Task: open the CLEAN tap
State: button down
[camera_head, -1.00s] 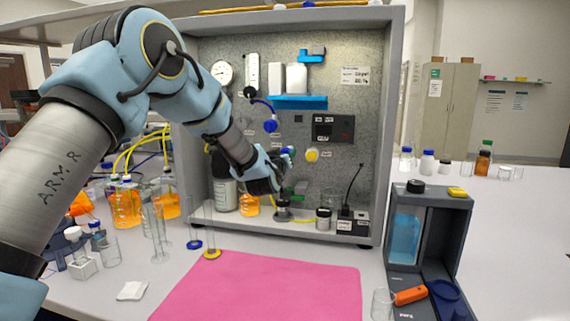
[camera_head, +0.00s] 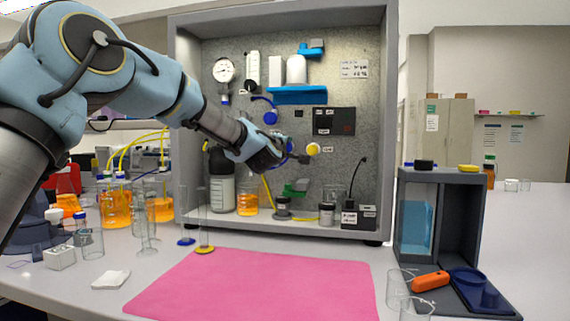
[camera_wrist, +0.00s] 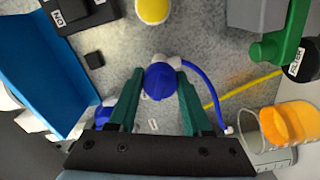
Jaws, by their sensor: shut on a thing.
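In the wrist view, a round blue tap knob (camera_wrist: 159,81) on the speckled panel sits between the two green fingers of my gripper (camera_wrist: 160,98), which is shut on it. Its pale fitting has a blue tube running down to the right. No CLEAN label can be read, so I cannot tell the tap's name from a label. In the head view my gripper (camera_head: 279,153) is at the panel, left of a yellow knob (camera_head: 313,149), and mostly hides the held knob. The yellow knob also shows in the wrist view (camera_wrist: 153,10). Another blue knob (camera_head: 270,117) is higher on the panel.
A blue shelf (camera_head: 298,95) is above my gripper. Below are a green clamp (camera_head: 296,187), an orange-filled bottle (camera_head: 247,198) and small jars on the rig's floor. A pink mat (camera_head: 260,288) lies clear in front. Glassware (camera_head: 146,220) crowds the left.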

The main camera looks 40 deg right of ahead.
jog(key=n+b, duration=0.3)
jog(key=b, duration=0.1)
jog(key=shift+f+n, duration=0.25)
jog(key=shift+n, duration=0.15)
jog(key=shift+r+n+b, duration=0.1)
jog(key=shift+n+b, duration=0.6)
jog(key=shift+n, duration=0.1)
jog(key=shift+r, duration=0.1)
jog(key=shift+c, duration=1.7)
grip_release()
jog(key=b+v, duration=0.3)
jog(key=v, duration=0.7)
jog(key=shift+s+a, duration=0.15)
jog(key=shift+a, duration=0.2)
